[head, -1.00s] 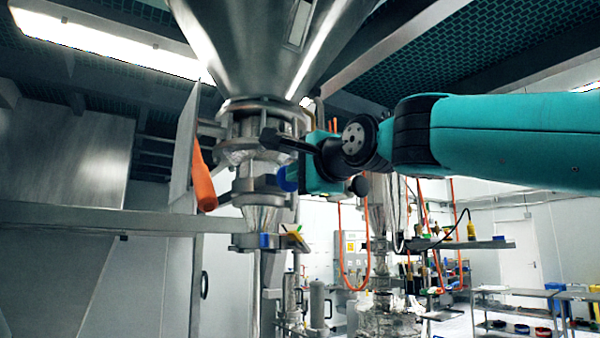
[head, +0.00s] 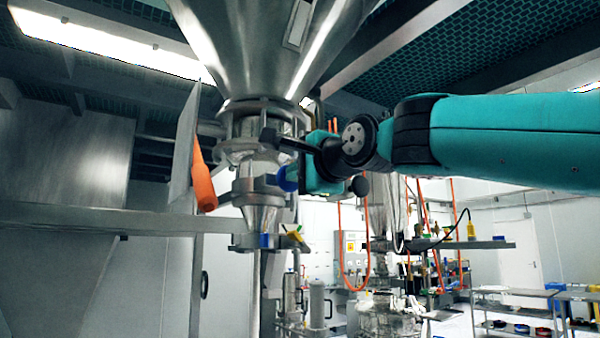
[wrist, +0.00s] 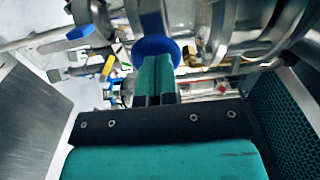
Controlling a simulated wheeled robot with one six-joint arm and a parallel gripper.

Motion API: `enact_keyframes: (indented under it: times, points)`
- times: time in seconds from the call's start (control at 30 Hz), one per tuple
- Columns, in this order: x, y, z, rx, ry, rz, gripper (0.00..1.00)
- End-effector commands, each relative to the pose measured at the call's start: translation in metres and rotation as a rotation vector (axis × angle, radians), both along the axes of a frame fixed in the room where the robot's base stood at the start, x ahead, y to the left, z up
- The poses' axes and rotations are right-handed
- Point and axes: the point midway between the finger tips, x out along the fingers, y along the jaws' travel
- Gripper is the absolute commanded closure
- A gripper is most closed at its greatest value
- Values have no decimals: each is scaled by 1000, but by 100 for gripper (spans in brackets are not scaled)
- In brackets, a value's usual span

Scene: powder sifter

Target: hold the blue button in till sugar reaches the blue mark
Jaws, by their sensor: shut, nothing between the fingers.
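The blue button (head: 286,178) is a round blue disc on the side of the steel powder column, below the big hopper. In the wrist view the blue button (wrist: 170,46) is in front of my fingertips. My gripper (head: 298,178) is shut and empty. In the wrist view the gripper's teal fingers (wrist: 155,68) lie together, their tips overlapping the disc's lower edge and seemingly against it. How far the button is pressed in cannot be told. A small blue patch (head: 265,241) shows lower on the column; whether it is the blue mark is unclear. No sugar level can be made out.
The steel hopper (head: 270,45) hangs above the button. An orange handle (head: 203,186) sticks out left of the column, beside a thin metal plate. A wide metal beam (head: 100,217) crosses at left. A shelf (head: 470,244) and carts stand farther back right.

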Motion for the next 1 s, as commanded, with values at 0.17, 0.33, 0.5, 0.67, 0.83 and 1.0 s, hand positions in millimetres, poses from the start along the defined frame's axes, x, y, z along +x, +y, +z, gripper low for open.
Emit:
enact_keyframes:
  times: [0.17,0.33,0.5,0.67,0.83,1.0]
  points:
    - [1,0,0,2,-2,-1,100]
    - [1,1,0,2,-2,-1,100]
    - [1,1,0,1,-2,-1,100]
    - [1,1,0,1,-2,-1,100]
    - [-1,-1,-1,2,-2,0,100]
    - [-15,-10,-4,2,-3,4,100]
